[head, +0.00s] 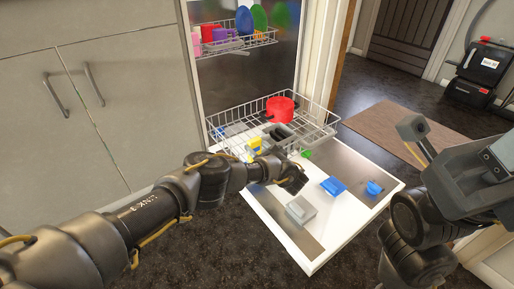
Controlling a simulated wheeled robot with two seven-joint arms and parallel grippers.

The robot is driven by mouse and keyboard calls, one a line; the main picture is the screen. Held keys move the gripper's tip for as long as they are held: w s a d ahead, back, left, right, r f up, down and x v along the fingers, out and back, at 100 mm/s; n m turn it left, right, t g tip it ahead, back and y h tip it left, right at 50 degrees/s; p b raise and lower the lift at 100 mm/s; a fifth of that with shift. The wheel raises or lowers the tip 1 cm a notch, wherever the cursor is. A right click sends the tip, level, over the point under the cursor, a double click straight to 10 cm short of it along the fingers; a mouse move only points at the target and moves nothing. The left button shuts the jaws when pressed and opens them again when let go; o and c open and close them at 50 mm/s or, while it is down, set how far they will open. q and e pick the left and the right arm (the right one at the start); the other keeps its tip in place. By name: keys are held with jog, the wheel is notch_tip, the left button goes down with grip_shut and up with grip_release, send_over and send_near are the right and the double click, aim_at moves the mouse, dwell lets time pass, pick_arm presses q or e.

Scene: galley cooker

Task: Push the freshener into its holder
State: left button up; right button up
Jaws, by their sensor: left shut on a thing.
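My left gripper (292,180) is over the open dishwasher door (333,243), just in front of the lower rack. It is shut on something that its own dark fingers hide. I cannot make out the freshener for certain. A small green piece (306,153) shows just beyond the gripper, near the rack's front edge. A blue block (333,186), a smaller blue piece (374,188) and a light grey block (300,209) lie on the door. I cannot tell which of them is the holder. My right gripper (455,150) is raised at the right, away from these things; its fingers are unclear.
The lower wire rack (325,133) holds a red pot (280,109), a dark grey item (278,132) and a yellow item (254,145). The upper rack (235,45) holds colourful dishes. Cabinets (110,100) stand at the left. The door's right part has bare room.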

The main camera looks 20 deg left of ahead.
pick_arm(q)
jog(key=shift+f, duration=0.1)
dwell(0.3)
jog(key=shift+f+b, duration=1.6)
jog(key=shift+f, duration=0.15)
jog(key=shift+r, duration=0.1)
jog(key=shift+r+p, duration=1.8)
jog(key=shift+p, duration=0.1)
jog(key=shift+s, duration=0.1)
jog(key=shift+f, duration=0.3)
